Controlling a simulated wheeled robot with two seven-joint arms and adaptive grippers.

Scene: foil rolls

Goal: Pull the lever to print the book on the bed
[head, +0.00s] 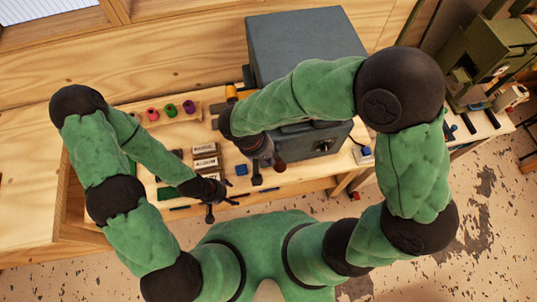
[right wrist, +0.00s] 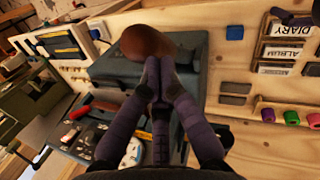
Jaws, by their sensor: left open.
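The blue-grey press (head: 305,40) stands at the back of the bench. Its lever ends in a red-brown ball knob (head: 280,168), which is large in the right wrist view (right wrist: 146,42). My right gripper (head: 264,160) is at the lever beside the knob. In the right wrist view its fingers (right wrist: 160,68) are drawn close together, just below the knob, apparently on the lever. My left gripper (head: 222,196) is open and empty at the bench's front edge, left of the press. My right arm covers part of the press. I cannot make out the bed or a book on it.
Coloured foil rolls (head: 171,111) stand in a wooden rack at the left. A small blue block (head: 241,169) lies near the left gripper. A green machine (head: 490,55) stands at the right.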

